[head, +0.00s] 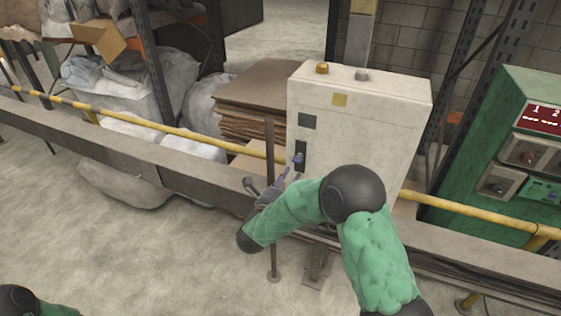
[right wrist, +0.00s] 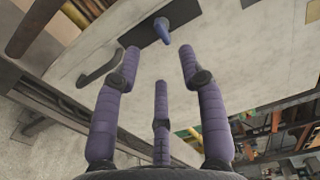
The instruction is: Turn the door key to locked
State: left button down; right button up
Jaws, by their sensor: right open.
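The door key (head: 298,157) is a small blue piece on a dark lock plate on the front of the white cabinet (head: 365,120). In the right wrist view the blue key (right wrist: 162,30) points out from its dark plate (right wrist: 182,13), just beyond my fingertips. My right gripper (head: 287,180) is open and empty in front of the lock, and the key is not between its fingers. It also shows in the right wrist view (right wrist: 160,62), with its purple fingers spread. My left gripper is out of view.
A thin brown post (head: 270,150) stands close by my right gripper. A green control machine (head: 480,150) stands at the right. Stacked brown sheets (head: 250,95) lie behind.

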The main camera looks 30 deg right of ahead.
aim_at(297, 159)
jog(key=b+x, duration=0.1)
jog(key=x, duration=0.9)
jog(key=shift+b, duration=0.35)
jog(key=shift+s, duration=0.1)
grip_shut()
